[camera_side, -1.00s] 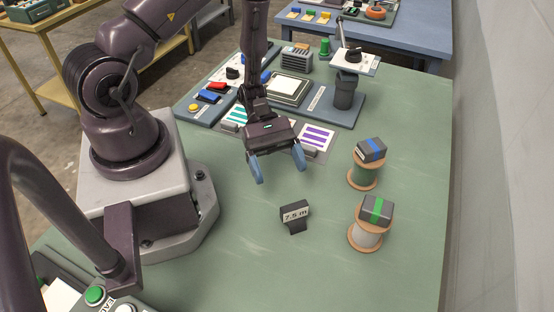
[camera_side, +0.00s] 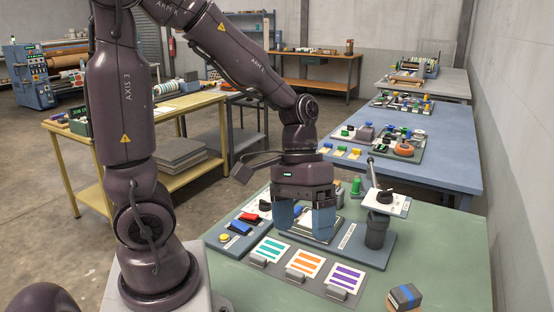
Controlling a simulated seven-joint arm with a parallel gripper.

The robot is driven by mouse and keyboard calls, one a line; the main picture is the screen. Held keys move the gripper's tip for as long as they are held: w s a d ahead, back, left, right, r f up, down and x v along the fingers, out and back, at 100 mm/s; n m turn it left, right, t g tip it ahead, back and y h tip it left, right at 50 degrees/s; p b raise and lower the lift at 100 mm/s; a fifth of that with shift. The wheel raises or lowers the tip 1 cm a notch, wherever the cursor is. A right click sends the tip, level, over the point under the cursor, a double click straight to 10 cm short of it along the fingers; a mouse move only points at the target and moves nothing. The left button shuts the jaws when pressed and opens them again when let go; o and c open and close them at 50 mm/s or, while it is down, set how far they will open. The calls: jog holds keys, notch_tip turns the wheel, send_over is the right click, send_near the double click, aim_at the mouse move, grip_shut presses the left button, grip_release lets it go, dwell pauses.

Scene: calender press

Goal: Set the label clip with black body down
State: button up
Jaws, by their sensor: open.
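The label clip with black body is not in view now; the part of the green table where it stood in the earlier frame lies below the picture's lower edge. My gripper (camera_side: 305,218) hangs with its blue fingers pointing down, apart and with nothing seen between them. It is in front of the blue-grey control board (camera_side: 375,253), and its fingers partly cover a pale panel on that board.
Three striped cards, teal (camera_side: 270,250), orange (camera_side: 305,264) and purple (camera_side: 345,277), lie in front of the board. A dark cup-like post (camera_side: 377,232) stands at its right. Green table (camera_side: 450,260) is clear there.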

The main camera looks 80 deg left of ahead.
jog(key=s+a+r+m+t+y, duration=0.1)
jog(key=s+r+m+t+y, duration=0.1)
jog(key=r, duration=0.3)
jog(key=s+r+m+t+y, duration=0.1)
jog(key=r+m+t+y, duration=0.1)
jog(key=r+m+t, duration=0.1)
notch_tip(320, 180, up, 2)
jog(key=shift+s+a+r+t+y, duration=0.15)
jog(key=shift+s+a+t+y, duration=0.2)
jog(key=shift+t, duration=0.35)
